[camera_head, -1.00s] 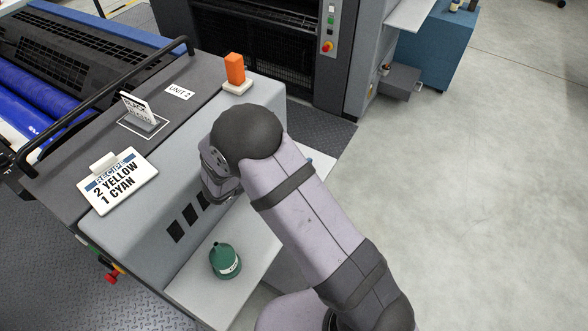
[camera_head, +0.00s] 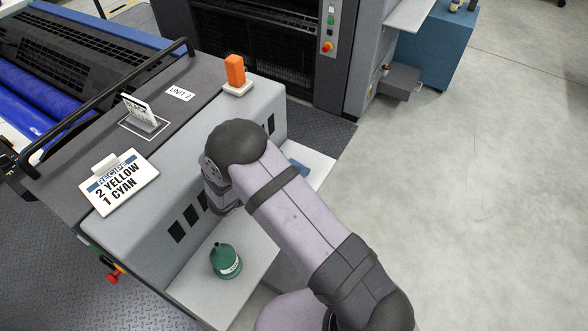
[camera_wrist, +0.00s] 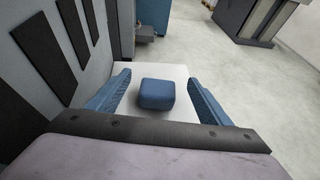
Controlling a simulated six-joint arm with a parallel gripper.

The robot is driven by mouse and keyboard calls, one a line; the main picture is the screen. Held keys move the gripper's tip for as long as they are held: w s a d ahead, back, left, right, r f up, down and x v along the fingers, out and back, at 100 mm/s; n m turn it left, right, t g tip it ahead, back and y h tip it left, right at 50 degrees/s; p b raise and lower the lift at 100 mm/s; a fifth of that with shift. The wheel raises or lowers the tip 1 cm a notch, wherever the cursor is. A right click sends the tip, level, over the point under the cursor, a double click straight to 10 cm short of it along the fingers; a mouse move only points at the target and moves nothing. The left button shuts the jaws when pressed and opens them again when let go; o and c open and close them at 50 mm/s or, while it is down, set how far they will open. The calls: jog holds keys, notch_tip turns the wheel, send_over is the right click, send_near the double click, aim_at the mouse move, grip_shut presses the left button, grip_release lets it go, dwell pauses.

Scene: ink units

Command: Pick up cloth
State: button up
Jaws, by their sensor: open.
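The cloth (camera_wrist: 157,94) is a blue, folded, block-shaped bundle on the white shelf (camera_wrist: 178,73) in the wrist view. In the head view a blue bit of the cloth (camera_head: 298,169) shows past my arm, which hides the rest. My gripper (camera_wrist: 158,82) is open in the wrist view, its two blue fingers spread left and right of the cloth and apart from it. The fingers appear nearer the camera than the cloth. In the head view the gripper is hidden behind my arm.
A green bottle (camera_head: 226,261) stands on the near part of the shelf. The grey machine side (camera_head: 215,165) rises along the shelf's left. An orange block (camera_head: 235,70) and a recipe sign (camera_head: 118,183) sit on the machine top. Open floor lies to the right.

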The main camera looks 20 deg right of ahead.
aim_at(294, 166)
jog(key=shift+f, duration=0.5)
jog(key=shift+w+d+f+p, duration=0.5)
jog(key=shift+d+f, duration=0.1)
jog(key=shift+f, duration=0.1)
jog(key=shift+w+d+f+p, duration=0.35)
jog(key=shift+d+f+p, duration=0.2)
jog(key=shift+f, duration=0.1)
jog(key=c, duration=1.1)
